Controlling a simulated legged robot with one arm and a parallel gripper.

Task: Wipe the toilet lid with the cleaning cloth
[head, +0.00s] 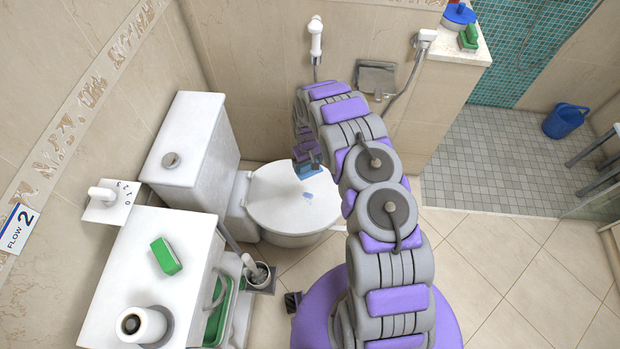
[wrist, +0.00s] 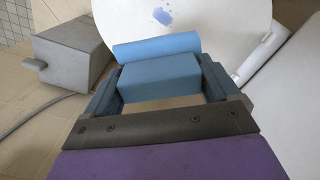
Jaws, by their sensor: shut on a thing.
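The toilet lid (head: 275,205) is closed, white and round, in the middle of the head view. It fills the top of the wrist view (wrist: 220,35). A blue stain (head: 307,195) lies on the lid, and it also shows in the wrist view (wrist: 162,16). My gripper (head: 308,172) is over the lid near the stain. It is shut on the blue cleaning cloth (wrist: 158,72), which looks like a folded block with a rolled edge. I cannot tell whether the cloth touches the lid.
A white cabinet (head: 205,245) at the left bears a green sponge (head: 166,257) and a paper roll (head: 140,326). A toilet brush (head: 257,272) stands beside the toilet. A paper holder (head: 376,78) is on the wall behind. The tiled floor (head: 510,270) at the right is clear.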

